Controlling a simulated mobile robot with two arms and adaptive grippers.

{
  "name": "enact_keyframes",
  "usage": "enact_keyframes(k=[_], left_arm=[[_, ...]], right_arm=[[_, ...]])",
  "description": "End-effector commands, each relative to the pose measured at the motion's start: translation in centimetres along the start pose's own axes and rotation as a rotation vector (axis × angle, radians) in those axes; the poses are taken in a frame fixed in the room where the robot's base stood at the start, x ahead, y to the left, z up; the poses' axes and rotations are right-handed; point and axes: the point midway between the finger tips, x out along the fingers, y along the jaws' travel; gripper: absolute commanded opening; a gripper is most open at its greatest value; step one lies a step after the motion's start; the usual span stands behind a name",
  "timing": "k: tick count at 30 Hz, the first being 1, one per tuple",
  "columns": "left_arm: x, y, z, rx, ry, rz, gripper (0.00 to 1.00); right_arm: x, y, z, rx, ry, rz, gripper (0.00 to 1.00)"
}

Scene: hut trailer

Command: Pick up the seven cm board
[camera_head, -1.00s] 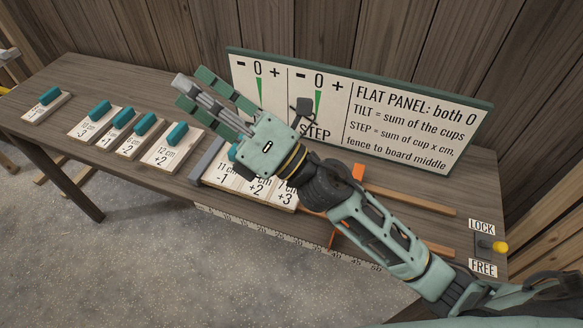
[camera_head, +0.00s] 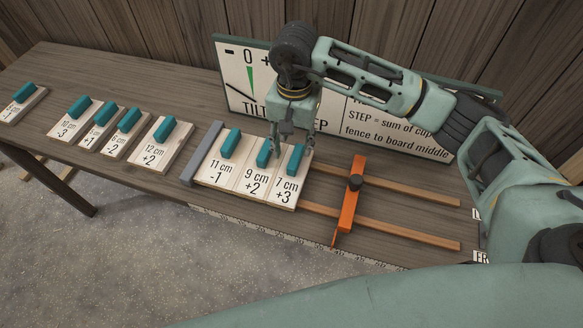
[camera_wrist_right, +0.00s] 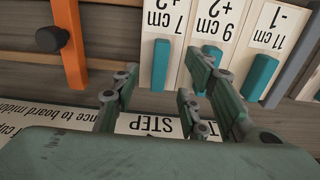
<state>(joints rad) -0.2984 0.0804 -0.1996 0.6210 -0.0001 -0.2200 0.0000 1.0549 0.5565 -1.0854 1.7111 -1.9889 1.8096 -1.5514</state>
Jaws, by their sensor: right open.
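My right gripper (camera_head: 291,150) points down above the back part of this board, open and empty, close to the handle. In the right wrist view the teal handle (camera_wrist_right: 160,65) shows upside down, between and beyond the two open fingers (camera_wrist_right: 160,88). The fingers appear apart from the handle; their exact height above it is unclear. My left gripper is out of view.
The 9 cm board (camera_head: 251,181) and 11 cm board (camera_head: 218,171) lie directly left, against a grey fence (camera_head: 203,152). An orange stop (camera_head: 348,205) sits on wooden rails to the right. Several other boards lie farther left. A sign panel (camera_head: 232,75) stands behind.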

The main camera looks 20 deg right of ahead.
Motion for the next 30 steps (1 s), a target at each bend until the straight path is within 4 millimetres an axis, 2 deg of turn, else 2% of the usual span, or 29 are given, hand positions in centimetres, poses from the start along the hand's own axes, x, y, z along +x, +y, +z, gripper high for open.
enact_keyframes(k=[10,15,22,30], left_arm=[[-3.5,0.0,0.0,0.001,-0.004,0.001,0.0],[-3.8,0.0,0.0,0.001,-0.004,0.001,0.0],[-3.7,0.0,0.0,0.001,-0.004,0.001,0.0],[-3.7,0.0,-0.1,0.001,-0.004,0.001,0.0]], right_arm=[[4.1,0.0,0.1,0.002,-0.009,0.002,0.41],[6.2,-0.1,0.1,0.0,-0.006,-0.003,0.41],[6.6,-0.1,0.1,0.001,-0.005,-0.005,0.41],[6.5,-0.1,0.1,0.001,-0.005,-0.005,0.19]])
